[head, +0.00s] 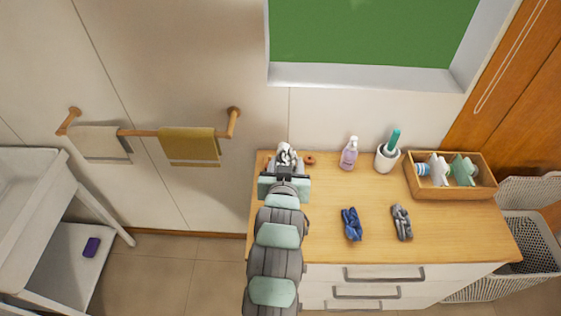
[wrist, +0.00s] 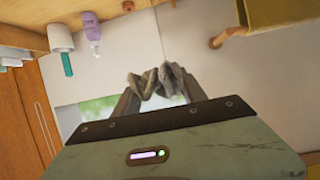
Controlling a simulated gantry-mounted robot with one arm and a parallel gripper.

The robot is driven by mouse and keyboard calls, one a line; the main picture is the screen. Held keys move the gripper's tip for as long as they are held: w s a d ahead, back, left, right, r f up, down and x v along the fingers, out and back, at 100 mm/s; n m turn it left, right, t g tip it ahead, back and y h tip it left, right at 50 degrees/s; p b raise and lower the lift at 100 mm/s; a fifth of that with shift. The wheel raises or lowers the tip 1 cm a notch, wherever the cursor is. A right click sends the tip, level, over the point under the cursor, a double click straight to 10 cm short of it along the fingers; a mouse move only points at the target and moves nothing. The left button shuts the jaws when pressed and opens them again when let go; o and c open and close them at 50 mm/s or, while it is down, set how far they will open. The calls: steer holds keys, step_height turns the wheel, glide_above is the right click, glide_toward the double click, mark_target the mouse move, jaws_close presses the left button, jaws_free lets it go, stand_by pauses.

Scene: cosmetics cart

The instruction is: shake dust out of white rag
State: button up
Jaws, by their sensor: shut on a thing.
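The white rag (head: 286,152) shows bunched at the tip of my gripper (head: 285,165), by the back left corner of the wooden countertop (head: 330,252). In the wrist view the rag (wrist: 148,79) looks greyish and crumpled, between the two dark fingers of my gripper (wrist: 160,88). The gripper is shut on it. In the head view my arm hides part of the rag and the counter's left side. I cannot tell the rag's exact height above the counter.
A blue cloth (head: 351,224) and a grey cloth (head: 402,222) lie on the counter. A lilac bottle (head: 349,155), white cup (head: 386,160) and wooden box (head: 452,190) stand behind. A towel bar (head: 140,132) with towels is left. The front right counter is clear.

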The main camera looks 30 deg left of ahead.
steer(key=d, duration=0.3)
steer(key=shift+d+b, duration=0.35)
stand_by(0.7)
